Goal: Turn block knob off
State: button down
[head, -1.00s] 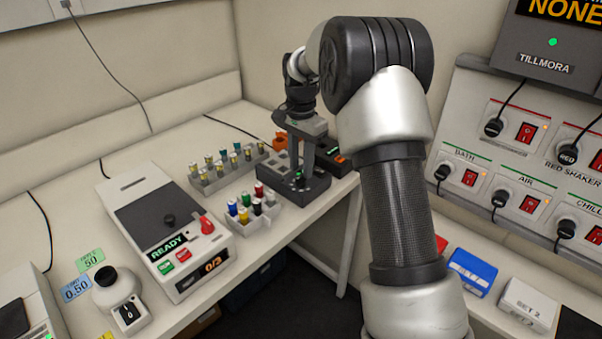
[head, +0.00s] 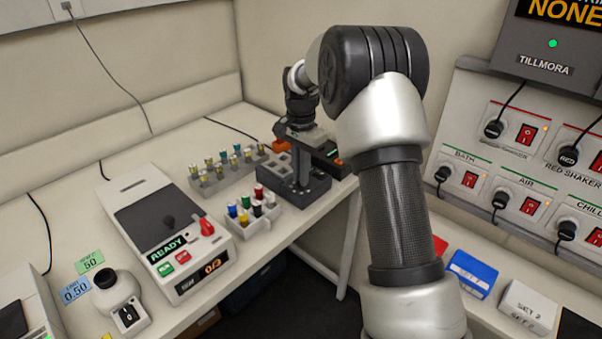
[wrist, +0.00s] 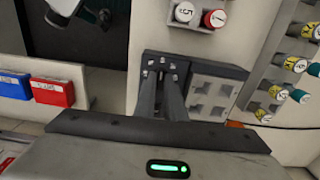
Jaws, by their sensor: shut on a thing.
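The dark grey heating block (head: 318,190) sits on the bench near its front right end. It has square wells on top, and it also shows in the wrist view (wrist: 241,73). My gripper (head: 298,184) points down onto the front part of the block. In the wrist view my gripper (wrist: 173,112) has its two fingers close together over the block's dark end, shut on the knob. The knob itself is hidden by the fingers, so its setting cannot be read.
A rack of coloured-cap vials (head: 254,215) stands just left of the block, with a longer vial rack (head: 228,167) behind. A machine reading READY (head: 165,225) stands further left.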

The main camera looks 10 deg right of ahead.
jog(key=shift+n, duration=0.3)
jog(key=n+p, duration=0.2)
jog(key=n, duration=0.2)
jog(key=shift+r+n, duration=0.1)
jog(key=shift+n, duration=0.2)
jog(key=n+p, duration=0.1)
jog(key=n, duration=0.4)
jog(key=n+p, duration=0.1)
jog(key=n, duration=0.3)
jog(key=shift+n+p, duration=0.4)
jog(key=shift+n, duration=1.3)
jog(key=c, duration=1.8)
grip_release()
